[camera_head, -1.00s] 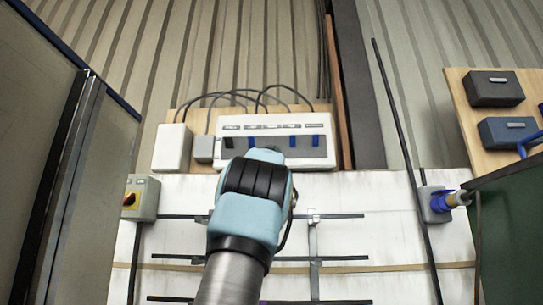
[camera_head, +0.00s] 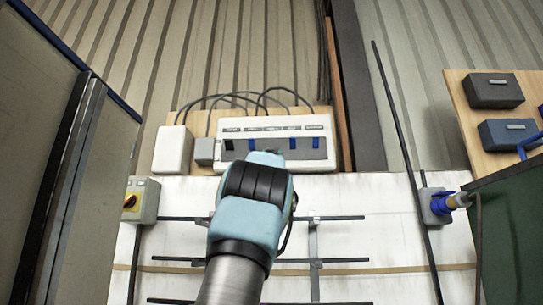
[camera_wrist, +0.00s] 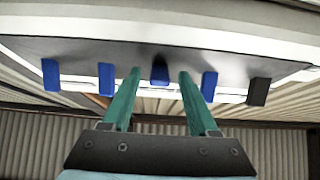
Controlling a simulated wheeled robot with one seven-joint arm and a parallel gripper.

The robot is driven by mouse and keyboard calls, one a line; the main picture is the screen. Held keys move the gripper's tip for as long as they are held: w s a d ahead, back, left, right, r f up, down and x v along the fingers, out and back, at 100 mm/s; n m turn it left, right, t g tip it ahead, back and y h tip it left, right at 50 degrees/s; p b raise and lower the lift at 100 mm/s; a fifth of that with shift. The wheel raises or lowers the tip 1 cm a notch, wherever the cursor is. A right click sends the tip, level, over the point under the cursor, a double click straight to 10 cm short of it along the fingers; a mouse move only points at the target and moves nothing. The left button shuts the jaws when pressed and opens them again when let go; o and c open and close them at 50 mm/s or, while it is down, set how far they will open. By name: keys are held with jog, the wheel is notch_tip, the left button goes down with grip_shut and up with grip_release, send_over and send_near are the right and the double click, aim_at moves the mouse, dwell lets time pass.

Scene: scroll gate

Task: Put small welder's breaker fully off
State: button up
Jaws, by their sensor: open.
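A white breaker box (camera_head: 325,160) is on the wooden board above the white wall panel. Its grey face carries a row of levers under small labels that I cannot read. In the head view a black lever (camera_head: 229,145) is at the left and blue levers (camera_head: 292,143) are to its right; my wrist hides the middle one. In the wrist view the row runs the other way, with the black lever (camera_wrist: 258,92) at the right. My gripper (camera_wrist: 160,77) is open, its green fingers either side of the middle blue lever (camera_wrist: 159,66). I cannot tell whether they touch it.
A white box (camera_head: 172,150) and a small grey box (camera_head: 204,150) sit left of the breaker box, with cables above. A red-knobbed switch (camera_head: 130,200) is lower left. A tall cabinet (camera_head: 50,150) stands at the left and a green one (camera_head: 510,230) at the right.

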jog(key=b+v, duration=0.6)
jog(key=v, duration=0.4)
jog(key=shift+s+f, duration=0.2)
jog(key=shift+s, duration=0.15)
jog(key=shift+s, duration=0.1)
